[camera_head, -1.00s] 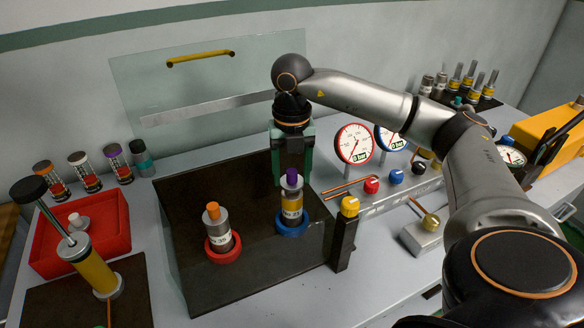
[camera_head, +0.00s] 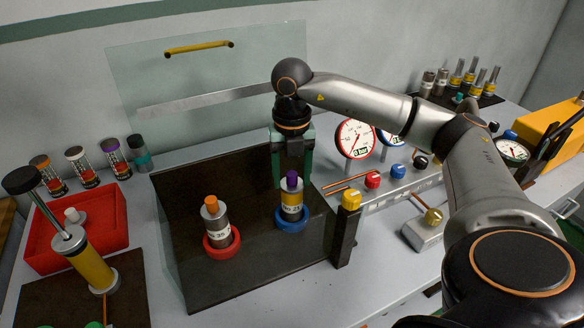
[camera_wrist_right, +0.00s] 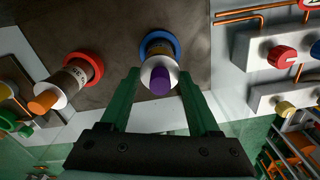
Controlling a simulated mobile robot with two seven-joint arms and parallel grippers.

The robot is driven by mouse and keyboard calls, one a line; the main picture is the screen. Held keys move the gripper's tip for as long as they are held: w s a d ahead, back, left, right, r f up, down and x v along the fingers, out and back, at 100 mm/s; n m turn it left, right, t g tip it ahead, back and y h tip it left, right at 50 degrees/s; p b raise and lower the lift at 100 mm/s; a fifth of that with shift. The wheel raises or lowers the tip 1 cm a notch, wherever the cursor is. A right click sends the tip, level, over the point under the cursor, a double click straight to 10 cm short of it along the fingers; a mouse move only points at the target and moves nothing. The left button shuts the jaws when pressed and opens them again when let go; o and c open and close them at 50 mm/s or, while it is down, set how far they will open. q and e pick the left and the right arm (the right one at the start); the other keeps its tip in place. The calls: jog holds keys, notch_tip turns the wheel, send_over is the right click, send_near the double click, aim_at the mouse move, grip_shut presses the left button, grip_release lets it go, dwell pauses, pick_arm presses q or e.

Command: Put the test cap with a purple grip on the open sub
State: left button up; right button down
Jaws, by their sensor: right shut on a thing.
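The test cap with a purple grip (camera_head: 292,180) is at the top of a grey sub with a yellow band (camera_head: 291,207), which stands upright in a blue ring (camera_head: 291,221) on the dark bench plate. My right gripper (camera_head: 292,183) points down from above and is shut on the cap, one green finger on each side. In the right wrist view the purple grip (camera_wrist_right: 160,82) and its pale disc lie between the fingertips. I cannot tell whether the cap is fully seated. My left gripper is not in view.
An orange-topped sub (camera_head: 214,220) stands in a red ring to the left. A yellow-topped black post (camera_head: 346,230) stands close on the right, beside the gauge panel (camera_head: 390,185). A clear screen (camera_head: 200,85) rises behind. A red tray (camera_head: 85,250) is at left.

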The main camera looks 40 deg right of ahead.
aim_at(291, 174)
jog(key=shift+c, duration=0.2)
grip_release()
notch_tip(291, 174, up, 7)
jog(key=shift+f, duration=0.1)
notch_tip(291, 174, up, 6)
jog(key=p, duration=0.2)
jog(key=shift+f+p, duration=0.15)
jog(key=shift+p, duration=0.15)
jog(key=shift+s, duration=0.1)
